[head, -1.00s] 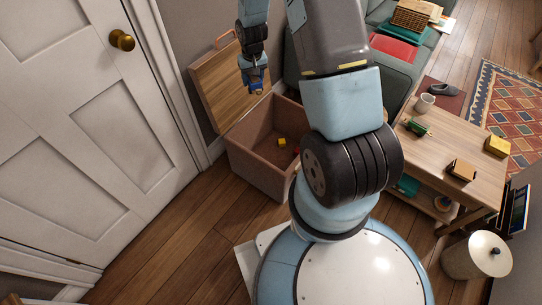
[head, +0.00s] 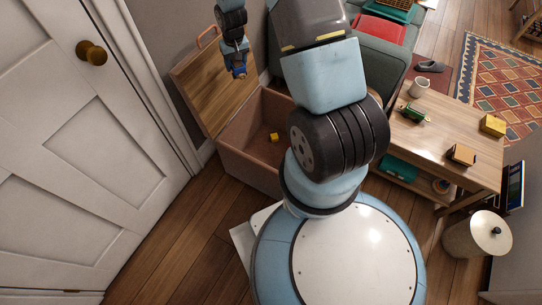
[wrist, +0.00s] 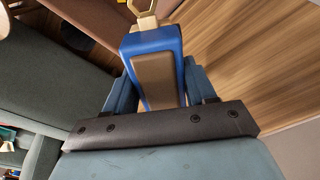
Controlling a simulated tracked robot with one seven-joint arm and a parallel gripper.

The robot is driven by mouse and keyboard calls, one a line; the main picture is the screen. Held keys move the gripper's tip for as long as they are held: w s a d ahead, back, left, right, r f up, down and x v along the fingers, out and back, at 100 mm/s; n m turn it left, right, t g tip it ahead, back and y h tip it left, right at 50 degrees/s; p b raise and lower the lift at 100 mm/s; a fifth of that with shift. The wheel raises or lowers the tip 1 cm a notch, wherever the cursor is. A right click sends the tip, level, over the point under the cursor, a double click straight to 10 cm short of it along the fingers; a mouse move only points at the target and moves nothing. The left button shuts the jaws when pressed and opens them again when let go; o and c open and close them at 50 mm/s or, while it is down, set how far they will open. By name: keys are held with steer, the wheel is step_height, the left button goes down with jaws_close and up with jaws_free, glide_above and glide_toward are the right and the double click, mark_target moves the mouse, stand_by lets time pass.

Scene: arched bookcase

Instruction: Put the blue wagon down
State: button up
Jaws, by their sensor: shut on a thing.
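The blue wagon (wrist: 178,42) shows in the wrist view as a blue body with a brown panel and a pale gold hook-like loop at its far end. My gripper (wrist: 156,85) is shut on it, with a blue finger on each side. In the head view my gripper (head: 238,70) hangs in front of the raised wooden lid of the open chest (head: 240,168), above the chest's left back part. There the wagon is a small blue and yellowish patch (head: 239,75) at the fingertips. The wagon's underside is hidden.
A yellow block (head: 274,137) lies on the chest floor. My arm covers the chest's right side. A white door (head: 75,180) is at left, a grey sofa (head: 385,65) behind. A low table (head: 445,125) with a mug, a green toy and blocks stands at right.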

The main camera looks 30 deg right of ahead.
steer(key=w+d+f, duration=0.1)
steer(key=d+f, duration=0.1)
steer(key=f, duration=0.5)
steer(key=w+d+f, duration=0.1)
steer(key=d+f, duration=0.1)
steer(key=f, duration=0.6)
steer(key=m, duration=0.2)
glide_above(274, 157)
step_height(274, 157, down, 36)
steer(key=shift+s+a+f, duration=0.1)
steer(key=shift+s+f, duration=0.05)
steer(key=shift+f, duration=4.4)
steer(key=o, duration=1.2)
step_height(274, 157, up, 12)
steer(key=s, duration=0.1)
steer(key=shift+s+a, duration=0.15)
steer(key=shift+s, duration=0.05)
